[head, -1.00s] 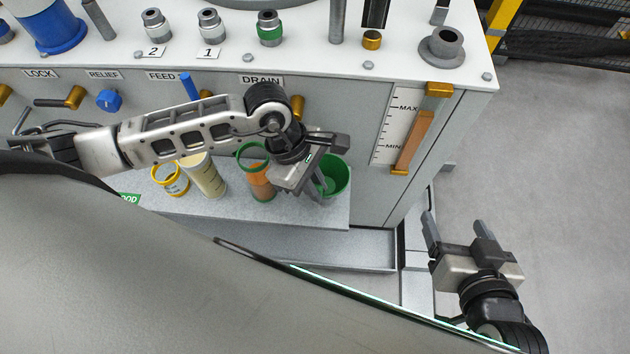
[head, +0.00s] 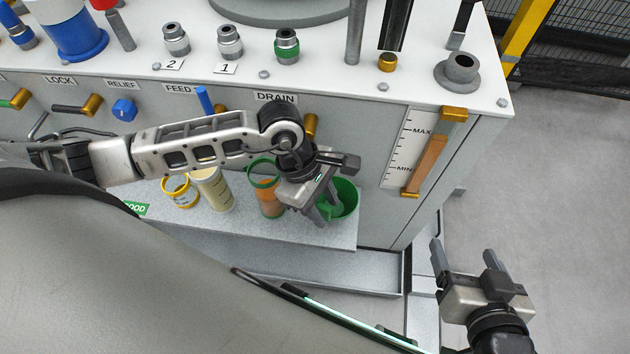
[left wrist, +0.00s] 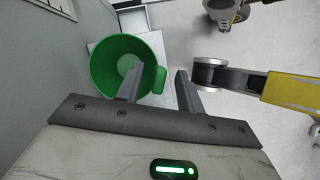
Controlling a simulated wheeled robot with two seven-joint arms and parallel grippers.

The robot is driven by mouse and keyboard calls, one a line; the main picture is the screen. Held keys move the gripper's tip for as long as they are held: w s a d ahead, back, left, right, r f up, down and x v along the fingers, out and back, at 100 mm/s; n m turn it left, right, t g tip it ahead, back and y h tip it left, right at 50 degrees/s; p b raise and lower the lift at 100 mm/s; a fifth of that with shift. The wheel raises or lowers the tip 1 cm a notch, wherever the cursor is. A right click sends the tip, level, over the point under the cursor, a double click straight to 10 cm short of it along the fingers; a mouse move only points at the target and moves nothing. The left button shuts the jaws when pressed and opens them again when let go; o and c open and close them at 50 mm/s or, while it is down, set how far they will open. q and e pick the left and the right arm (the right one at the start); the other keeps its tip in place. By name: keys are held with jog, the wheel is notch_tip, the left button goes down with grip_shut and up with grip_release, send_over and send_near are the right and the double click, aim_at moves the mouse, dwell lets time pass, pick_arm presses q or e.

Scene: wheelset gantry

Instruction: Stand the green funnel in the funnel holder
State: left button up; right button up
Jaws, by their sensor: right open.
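The green funnel (head: 345,201) is at the right end of the grey shelf on the cabinet front. Its wide mouth faces up, and its lower part is hidden. My left gripper (head: 322,212) is at the funnel's near left side in the head view. In the left wrist view its jaws are apart, one finger over the green funnel (left wrist: 105,72) and the other outside its rim, with the funnel's side tab between them. I cannot tell contact. A grey flanged socket (head: 460,69) on the cabinet top may be the funnel holder. My right gripper (head: 464,258) is open and empty, right of the cabinet.
An orange-filled jar with a green ring (head: 270,205), a cream jar (head: 214,192) and a yellow-rimmed jar (head: 181,191) stand left of the funnel. A level gauge (head: 425,155) and valve handles are on the cabinet front. The floor at right is clear.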

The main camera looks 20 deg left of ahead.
pick_arm(q)
jog(key=p+v, duration=0.1)
jog(key=v, duration=1.4)
jog(key=shift+r, duration=0.25)
